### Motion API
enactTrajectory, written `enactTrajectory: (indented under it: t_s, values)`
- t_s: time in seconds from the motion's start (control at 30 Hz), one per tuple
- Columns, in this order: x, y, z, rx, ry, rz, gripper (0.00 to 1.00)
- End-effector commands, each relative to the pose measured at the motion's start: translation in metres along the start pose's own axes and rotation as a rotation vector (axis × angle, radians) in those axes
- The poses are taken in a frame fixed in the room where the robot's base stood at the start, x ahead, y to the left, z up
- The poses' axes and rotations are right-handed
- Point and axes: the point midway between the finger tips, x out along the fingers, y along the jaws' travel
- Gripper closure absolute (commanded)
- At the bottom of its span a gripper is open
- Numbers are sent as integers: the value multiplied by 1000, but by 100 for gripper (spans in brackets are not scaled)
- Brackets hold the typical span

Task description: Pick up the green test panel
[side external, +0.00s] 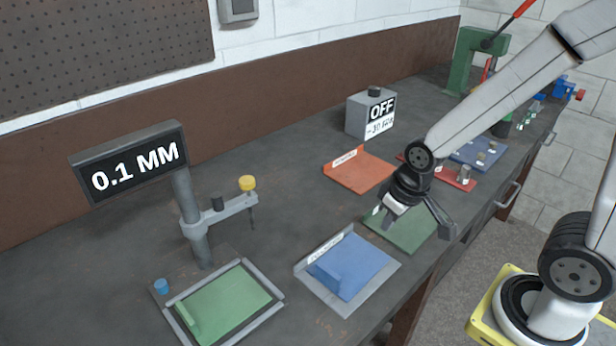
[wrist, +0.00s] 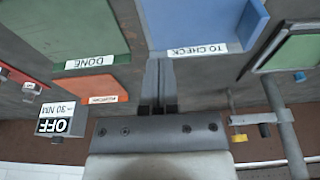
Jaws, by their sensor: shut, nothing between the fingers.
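The green test panel (side external: 228,302) lies flat in a grey-edged fixture at the front left of the bench, with a raised green tab near its left end. Part of it shows at the right of the wrist view (wrist: 297,48). My gripper (side external: 389,218) is shut and empty, above the bench by the green DONE area (side external: 412,232), well to the right of the panel. In the wrist view its closed fingers (wrist: 159,72) point between the DONE and TO CHECK labels, away from the panel.
A gauge post (side external: 192,220) with a 0.1 MM sign and side arm stands behind the panel. A blue TO CHECK area (side external: 352,262) with a raised tab lies between panel and gripper. An orange tray (side external: 358,172) and an OFF box (side external: 370,112) are further back.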

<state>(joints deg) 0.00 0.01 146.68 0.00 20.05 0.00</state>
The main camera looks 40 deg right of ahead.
Motion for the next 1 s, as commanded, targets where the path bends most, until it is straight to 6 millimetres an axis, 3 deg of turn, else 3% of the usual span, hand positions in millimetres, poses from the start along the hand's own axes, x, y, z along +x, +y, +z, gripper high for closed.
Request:
enactTrajectory:
  t_s: [0.03, 0.07, 0.33, 0.73, 1.0]
  values:
    - [0, 0, 0, 0, 0, 0, 97]
    - [0, 0, 0, 0, 0, 0, 87]
    - [0, 0, 0, 0, 0, 0, 2]
    - [-4, 0, -1, 0, 2, 0, 0]
    - [-26, 0, -7, 0, 6, 0, 0]
